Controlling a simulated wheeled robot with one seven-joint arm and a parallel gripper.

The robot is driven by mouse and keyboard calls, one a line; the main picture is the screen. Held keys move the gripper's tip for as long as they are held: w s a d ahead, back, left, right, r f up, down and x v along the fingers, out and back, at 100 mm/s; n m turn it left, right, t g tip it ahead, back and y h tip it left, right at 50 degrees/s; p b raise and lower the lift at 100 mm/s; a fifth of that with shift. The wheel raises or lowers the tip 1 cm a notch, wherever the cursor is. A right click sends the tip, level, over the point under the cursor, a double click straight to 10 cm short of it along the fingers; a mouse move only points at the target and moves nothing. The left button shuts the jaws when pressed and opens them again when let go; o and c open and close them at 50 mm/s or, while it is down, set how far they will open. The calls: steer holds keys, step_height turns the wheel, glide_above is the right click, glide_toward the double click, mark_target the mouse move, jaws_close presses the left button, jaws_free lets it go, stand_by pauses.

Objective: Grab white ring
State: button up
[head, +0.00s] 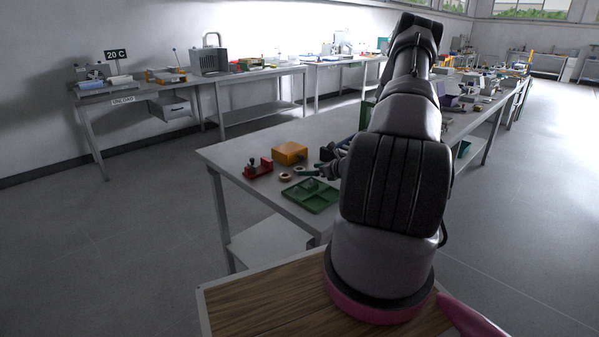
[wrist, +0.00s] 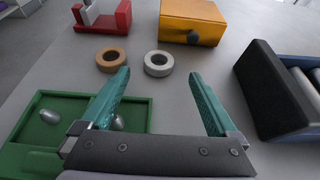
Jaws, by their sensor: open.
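The white ring (wrist: 158,64) lies flat on the grey table in the wrist view, beyond and between my fingertips. My gripper (wrist: 159,80) is open and empty, with its two teal fingers apart and pointing toward the ring. A tan ring (wrist: 111,60) lies just left of the white ring, beyond the left fingertip. In the head view, a small tan ring (head: 285,177) shows on the table, and my arm hides much of the area right of it.
A green tray (wrist: 146,124) with metal pieces lies left, partly under the left finger. A red holder (wrist: 112,22) and a yellow box (wrist: 193,20) stand behind the rings. A black-sided bin (wrist: 268,92) stands right. Bare table lies between the ring and bin.

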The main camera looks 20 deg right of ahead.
mark_target(297, 169)
steer(key=x, duration=0.4)
steer(key=shift+w+a, duration=0.1)
steer(key=shift+a, duration=0.05)
steer(key=c, duration=1.4)
steer(key=shift+c, duration=0.2)
steer(key=shift+r, duration=0.2)
